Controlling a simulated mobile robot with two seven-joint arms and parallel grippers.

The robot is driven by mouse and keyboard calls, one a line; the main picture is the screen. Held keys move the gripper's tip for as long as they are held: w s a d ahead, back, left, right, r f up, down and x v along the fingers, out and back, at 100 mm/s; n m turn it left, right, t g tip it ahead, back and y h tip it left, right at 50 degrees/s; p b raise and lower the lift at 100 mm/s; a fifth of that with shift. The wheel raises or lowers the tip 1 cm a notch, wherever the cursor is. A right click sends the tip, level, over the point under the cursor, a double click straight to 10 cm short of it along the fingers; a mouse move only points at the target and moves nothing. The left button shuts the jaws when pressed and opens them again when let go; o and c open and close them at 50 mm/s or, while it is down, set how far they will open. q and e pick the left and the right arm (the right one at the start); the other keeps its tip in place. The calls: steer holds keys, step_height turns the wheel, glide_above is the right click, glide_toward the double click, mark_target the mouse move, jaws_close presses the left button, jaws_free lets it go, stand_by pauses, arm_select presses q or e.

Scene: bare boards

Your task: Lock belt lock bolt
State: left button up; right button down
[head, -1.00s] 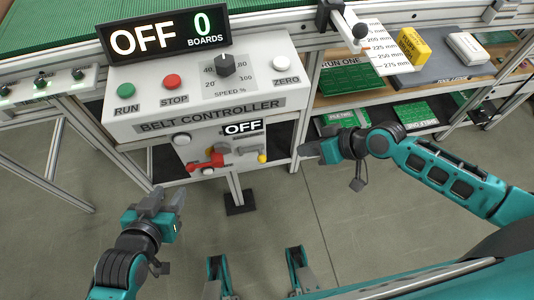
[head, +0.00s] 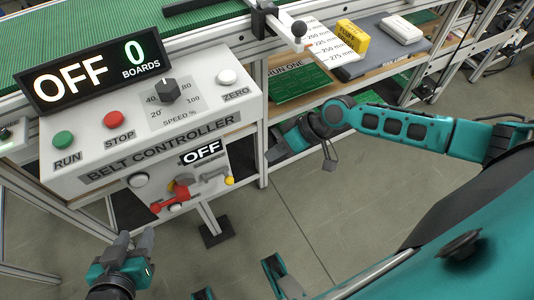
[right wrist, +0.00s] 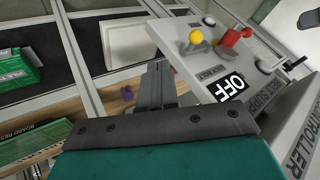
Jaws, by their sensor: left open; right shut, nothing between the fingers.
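The lock panel (head: 203,180) hangs under the belt controller and has a small OFF display (head: 201,153). A bolt with a yellow knob (head: 229,181) is at its right side; the yellow knob also shows in the right wrist view (right wrist: 196,37). A red handle (head: 170,207) is at its lower left and also shows in the right wrist view (right wrist: 233,36). My right gripper (head: 272,153) is shut and empty, right of the panel and apart from the knob. My left gripper (head: 134,240) is open and empty, below and left of the panel.
The belt controller (head: 150,130) carries RUN, STOP and ZERO buttons, a speed dial and a large OFF sign reading 0 boards. Shelves with green boards (head: 300,84) and a yellow box (head: 352,37) stand at the right.

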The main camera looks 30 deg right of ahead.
mark_target(226, 180)
steer(key=w+a+f, duration=0.1)
steer(key=a+f, duration=0.4)
steer(key=a, duration=0.3)
steer(key=shift+w+a+f+b, duration=0.15)
steer(key=shift+a+b, duration=0.1)
steer(key=shift+b, duration=0.2)
steer(key=a+p, duration=0.1)
steer(key=a, duration=0.3)
steer(key=shift+a+p, duration=0.15)
steer(key=shift+p, duration=0.2)
steer(key=shift+a, duration=0.15)
